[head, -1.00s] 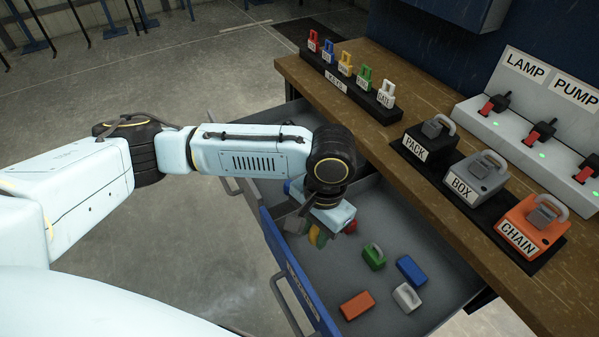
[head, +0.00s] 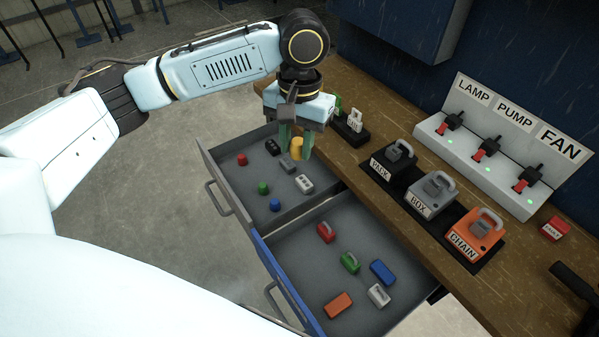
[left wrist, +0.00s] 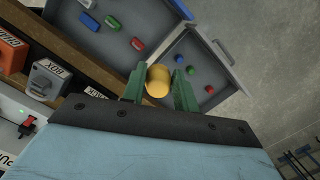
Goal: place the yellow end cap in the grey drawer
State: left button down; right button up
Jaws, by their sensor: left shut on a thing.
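The yellow end cap (head: 296,148) is held between the green fingers of my left gripper (head: 295,144), which is shut on it. The cap also shows between the fingertips in the left wrist view (left wrist: 158,80). The grey drawer (head: 224,178) is pulled open at the upper middle of the head view. My left gripper is above its far right part, near the bench edge. Inside the drawer lie a red piece (head: 241,159), a green piece (head: 263,187), a blue piece (head: 275,204) and several grey and dark pieces. My right gripper is not in view.
The blue-fronted drawer (head: 287,278) stands open beside it, holding several coloured blocks. On the bench are the pack, box and chain lock blocks (head: 433,194) and the lamp, pump and fan switch panel (head: 497,152). Part of the grey drawer's floor is clear.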

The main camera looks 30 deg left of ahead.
aim_at(253, 176)
jog(key=z, duration=2.4)
jog(key=k, duration=1.55)
jog(key=u, duration=2.1)
jog(key=i, duration=0.95)
jog(key=z, duration=0.05)
